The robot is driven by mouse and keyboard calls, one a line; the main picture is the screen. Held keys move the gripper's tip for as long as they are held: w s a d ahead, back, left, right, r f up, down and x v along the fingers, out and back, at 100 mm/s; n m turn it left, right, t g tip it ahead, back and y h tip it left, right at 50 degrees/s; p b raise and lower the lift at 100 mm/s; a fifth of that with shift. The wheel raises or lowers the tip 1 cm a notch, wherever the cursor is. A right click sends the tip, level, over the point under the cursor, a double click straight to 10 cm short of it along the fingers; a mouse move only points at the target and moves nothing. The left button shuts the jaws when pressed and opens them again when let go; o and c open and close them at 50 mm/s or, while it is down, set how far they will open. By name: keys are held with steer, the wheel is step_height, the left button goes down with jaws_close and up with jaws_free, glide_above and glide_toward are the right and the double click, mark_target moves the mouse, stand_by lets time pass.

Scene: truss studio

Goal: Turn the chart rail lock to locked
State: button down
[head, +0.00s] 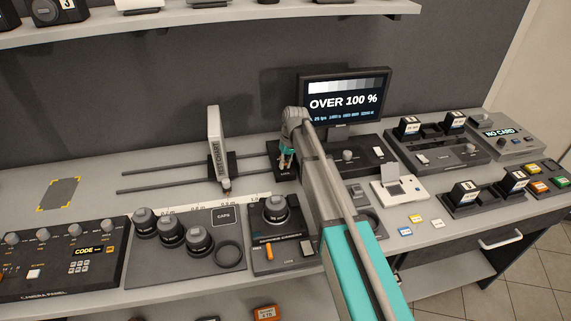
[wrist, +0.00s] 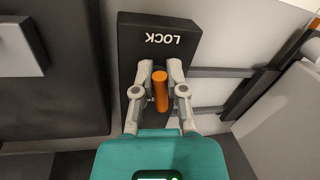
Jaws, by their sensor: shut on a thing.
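The chart rail lock is a dark block marked LOCK (wrist: 188,30) with an orange lever (wrist: 160,90), seen upside down in the wrist view. My gripper (wrist: 160,75) is at the lever, its two fingers closed around it from both sides. In the head view my gripper (head: 286,160) reaches down at the lock block (head: 276,150) at the right end of the chart rails (head: 160,183). The white test chart (head: 215,145) stands upright on the rails to the left. I cannot tell which setting the lever points to.
A monitor (head: 345,95) reading OVER 100 % stands behind and right of my arm. A camera on a base (head: 275,210) and several lenses (head: 170,230) stand in front of the rails. A white card printer-like device (head: 400,190) lies to the right. The desk left of the rails is mostly clear.

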steer(key=shift+s+a+m, duration=0.1)
steer(key=shift+a+m, duration=0.05)
steer(key=shift+m, duration=1.25)
steer(key=c, duration=0.7)
jaws_free()
